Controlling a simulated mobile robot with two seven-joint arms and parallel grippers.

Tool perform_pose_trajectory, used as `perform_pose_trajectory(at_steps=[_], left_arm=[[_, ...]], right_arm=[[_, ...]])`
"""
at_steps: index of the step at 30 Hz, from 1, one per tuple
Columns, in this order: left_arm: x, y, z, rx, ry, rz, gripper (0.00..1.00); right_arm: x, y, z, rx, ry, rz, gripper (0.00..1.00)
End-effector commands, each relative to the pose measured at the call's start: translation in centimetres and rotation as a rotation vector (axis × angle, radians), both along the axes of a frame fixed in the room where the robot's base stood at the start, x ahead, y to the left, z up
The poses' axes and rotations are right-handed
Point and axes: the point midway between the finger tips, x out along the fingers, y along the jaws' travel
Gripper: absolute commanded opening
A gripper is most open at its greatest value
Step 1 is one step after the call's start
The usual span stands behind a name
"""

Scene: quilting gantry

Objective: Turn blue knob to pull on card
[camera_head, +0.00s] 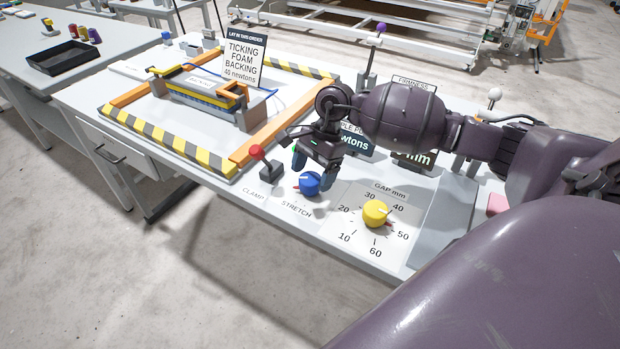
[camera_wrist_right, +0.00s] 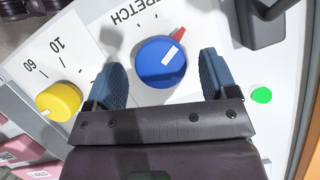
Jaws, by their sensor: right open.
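The blue knob (camera_head: 310,184), labelled STRETCH, sits on the white bench panel. It has a red pointer and a white mark. My right gripper (camera_head: 314,172) is open just over it. In the right wrist view the blue knob (camera_wrist_right: 162,63) lies between the two spread blue fingers, with a gap on each side; no contact shows. The card (camera_head: 243,58) stands upright at the back and reads "TICKING FOAM BACKING 40 newtons". A dark display (camera_head: 357,141) ends in "newtons"; my right arm hides its number. My left gripper is not in view.
A yellow GAP mm knob (camera_head: 376,213) is right of the blue knob. A red-topped CLAMP lever (camera_head: 257,153) stands close on the left. Behind is an orange frame with striped edges (camera_head: 165,139). A grey raised block (camera_head: 442,215) bounds the panel's right.

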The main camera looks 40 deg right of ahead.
Motion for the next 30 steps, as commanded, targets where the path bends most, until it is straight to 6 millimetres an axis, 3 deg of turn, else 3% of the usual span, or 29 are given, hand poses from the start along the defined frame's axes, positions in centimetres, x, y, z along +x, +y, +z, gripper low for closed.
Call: perform_pose_trajectory(at_steps=[6, 16, 26, 30], left_arm=[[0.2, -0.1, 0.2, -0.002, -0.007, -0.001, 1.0], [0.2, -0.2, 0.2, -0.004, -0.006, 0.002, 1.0], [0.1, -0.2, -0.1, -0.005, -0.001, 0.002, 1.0], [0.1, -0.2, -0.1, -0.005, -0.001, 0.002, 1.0]], right_arm=[[-0.1, 0.6, -1.6, 0.0, 0.0, -0.001, 0.79], [-0.1, 0.7, -1.9, -0.001, 0.0, -0.001, 0.79], [-0.1, 0.7, -1.8, -0.001, 0.0, -0.001, 0.3], [-0.1, 0.7, -1.8, -0.001, 0.0, -0.005, 0.3]])
